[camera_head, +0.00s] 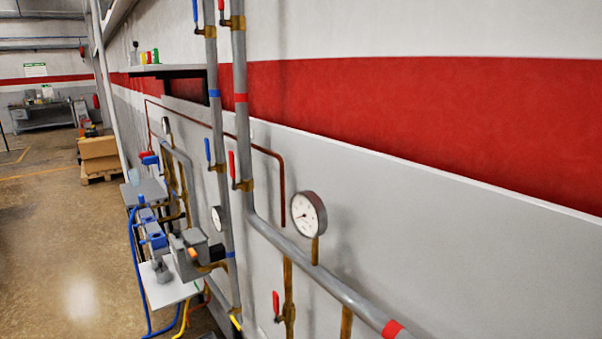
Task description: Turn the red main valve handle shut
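Red lever handles sit on brass valves along the grey pipes on the wall. One red handle (232,165) stands upright at mid-height on the thicker vertical pipe. Another red handle (276,303) stands upright low down on a brass branch below the round gauge. A further red handle (221,6) is cut by the top edge. I cannot tell which one is the main valve handle. Neither of my grippers shows in the head view.
Blue handles (208,150) sit on the thinner pipe alongside. A white round gauge (308,213) stands on the sloping pipe (335,288). Pump equipment (188,253) and a white shelf (170,288) stand at the lower left. The floor (70,250) on the left is clear.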

